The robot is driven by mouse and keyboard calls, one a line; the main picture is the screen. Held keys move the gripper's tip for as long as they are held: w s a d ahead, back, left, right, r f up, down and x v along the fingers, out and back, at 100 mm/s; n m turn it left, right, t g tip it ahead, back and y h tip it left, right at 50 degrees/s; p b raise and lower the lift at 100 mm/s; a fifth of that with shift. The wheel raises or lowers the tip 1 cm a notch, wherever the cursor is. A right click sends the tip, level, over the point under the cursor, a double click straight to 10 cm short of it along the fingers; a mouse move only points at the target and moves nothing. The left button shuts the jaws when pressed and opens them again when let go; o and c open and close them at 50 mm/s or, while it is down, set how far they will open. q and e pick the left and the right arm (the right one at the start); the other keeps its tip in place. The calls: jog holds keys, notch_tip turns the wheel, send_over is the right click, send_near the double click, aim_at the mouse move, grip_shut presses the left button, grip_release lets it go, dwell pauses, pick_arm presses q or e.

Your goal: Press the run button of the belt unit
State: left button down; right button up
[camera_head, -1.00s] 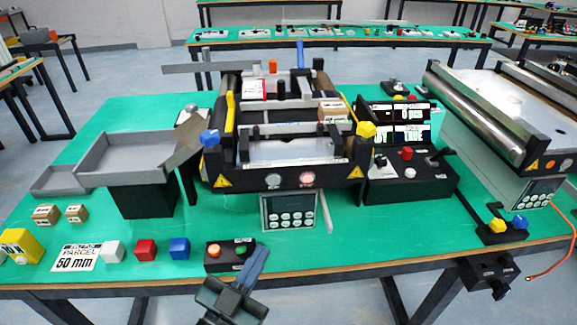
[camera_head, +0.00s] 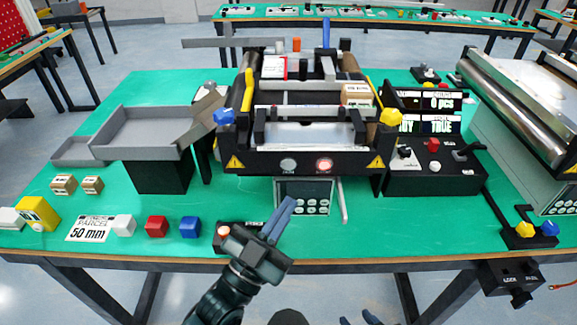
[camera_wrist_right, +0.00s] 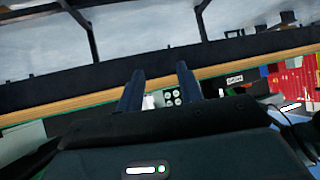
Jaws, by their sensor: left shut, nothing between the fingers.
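The belt unit (camera_head: 305,160) stands mid-table, with a grey round button (camera_head: 288,164) and a red-lit round button (camera_head: 324,164) on its black front; their labels are too small to read. A small black button box (camera_head: 217,243) sits at the table's front edge. Its orange button (camera_head: 223,230) shows; its other button is hidden behind my left gripper. My left gripper (camera_head: 289,202) is shut and empty, over the box's right side and below the belt unit's front. My right gripper (camera_head: 358,320) shows only its fingertips at the bottom edge; its fingers are apart and empty in the right wrist view (camera_wrist_right: 160,75).
A keypad panel (camera_head: 305,198) hangs under the belt unit's front. White (camera_head: 124,225), red (camera_head: 156,226) and blue (camera_head: 190,227) cubes stand left of the button box. A black control box (camera_head: 435,178) with a lever is to the right. Green table is clear around (camera_head: 410,225).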

aim_at(288, 164)
pick_arm(q)
jog(key=w+b, duration=0.2)
jog(key=w, duration=0.5)
pick_arm(e)
jog(key=shift+w+a+n+t+y, duration=0.3)
jog(key=shift+w+a, duration=0.1)
jog(key=shift+a, duration=0.15)
jog(key=shift+d+f, duration=0.1)
dwell(1.3)
pick_arm(q)
jog(key=shift+w+b, duration=0.35)
jog(key=shift+w, duration=0.05)
pick_arm(e)
jog(key=shift+f, duration=0.1)
